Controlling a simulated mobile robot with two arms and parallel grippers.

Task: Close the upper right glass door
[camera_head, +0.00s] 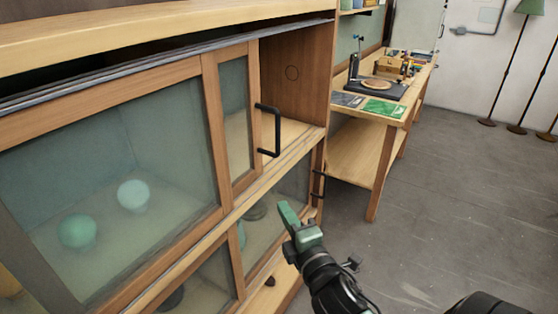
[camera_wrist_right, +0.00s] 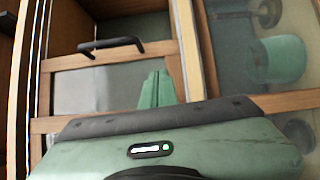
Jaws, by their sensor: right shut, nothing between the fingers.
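The upper right glass door (camera_head: 236,118) is a wooden-framed sliding panel with a black bar handle (camera_head: 275,130). It stands slid to the left, partly behind or overlapping the upper left glass door (camera_head: 110,165), and the compartment (camera_head: 293,75) is open to its right. My right gripper (camera_head: 287,213) is shut and empty, below the handle and in front of the lower part of the cabinet, apart from the handle. In the right wrist view the green fingertips (camera_wrist_right: 157,88) are together, and a black handle (camera_wrist_right: 112,46) shows at upper left. My left gripper is not in view.
Lower glass doors (camera_head: 275,215) with dark handles (camera_head: 318,185) lie under the shelf edge. Bulb-like objects (camera_head: 133,194) sit behind the glass. A wooden workbench (camera_head: 385,120) with tools stands to the right. The grey floor (camera_head: 440,190) in front is free.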

